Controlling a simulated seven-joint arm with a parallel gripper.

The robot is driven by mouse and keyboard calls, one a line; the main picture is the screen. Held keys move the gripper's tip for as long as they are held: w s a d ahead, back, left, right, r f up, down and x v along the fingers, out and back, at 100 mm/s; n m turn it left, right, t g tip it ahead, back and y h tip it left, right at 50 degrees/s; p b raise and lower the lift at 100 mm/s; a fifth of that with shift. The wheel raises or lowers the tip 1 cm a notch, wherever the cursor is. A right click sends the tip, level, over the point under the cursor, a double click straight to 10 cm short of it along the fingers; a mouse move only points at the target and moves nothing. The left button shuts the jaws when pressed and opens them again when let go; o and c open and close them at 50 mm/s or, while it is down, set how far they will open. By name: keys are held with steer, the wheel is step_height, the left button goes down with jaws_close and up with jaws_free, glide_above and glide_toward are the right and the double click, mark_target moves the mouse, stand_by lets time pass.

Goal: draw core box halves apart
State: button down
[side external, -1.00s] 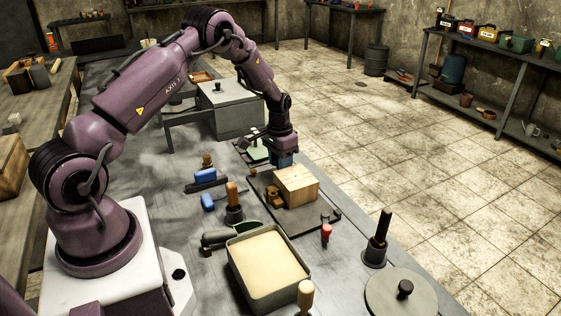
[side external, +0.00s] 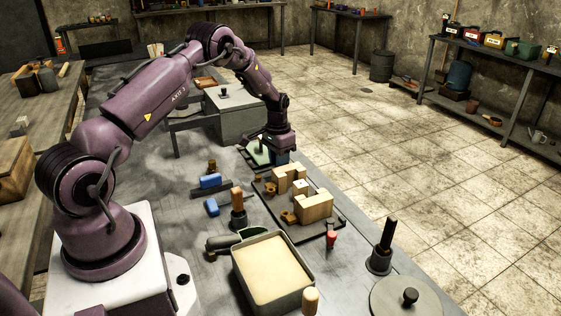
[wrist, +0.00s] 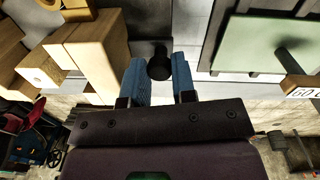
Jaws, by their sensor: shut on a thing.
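The wooden core box stands as two separate halves on a dark board (side external: 327,232). The near half (side external: 316,208) and the far half (side external: 283,176) have a gap between them. A pale wooden-looking block (side external: 301,187), perhaps the core, shows in the gap. My gripper (side external: 281,158) is low beside the far half, on the side away from the near half. In the wrist view, its blue fingers (wrist: 160,78) are on either side of a dark round knob (wrist: 159,64) next to the far half (wrist: 95,50), closed on it. The knob's join to the half is partly hidden.
A green plate (wrist: 262,42) with a dark handle lies close on my gripper's other side. Small brass-coloured pieces (side external: 288,217) sit left of the halves.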

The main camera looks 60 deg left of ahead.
steer(key=c, duration=1.2)
jaws_free()
steer(key=shift+a, duration=0.35)
steer(key=shift+r, duration=0.1)
step_height(320, 180, up, 13)
steer(key=shift+a, duration=0.2)
steer(key=s+d+r+t, duration=0.2)
steer(key=s+d+r, duration=0.4)
steer(key=d, duration=0.3)
steer(key=s+d+r+m+t, duration=0.1)
steer(key=s+d+r, duration=0.4)
steer(key=s+d, duration=0.4)
steer(key=s+d+r+t, duration=0.2)
steer(key=s+d+r, duration=0.4)
steer(key=s+d, duration=0.2)
steer(key=shift+s+d+r+m+t+y, duration=0.2)
steer(key=shift+d+r+m+t+y, duration=0.15)
steer(key=shift+d, duration=0.45)
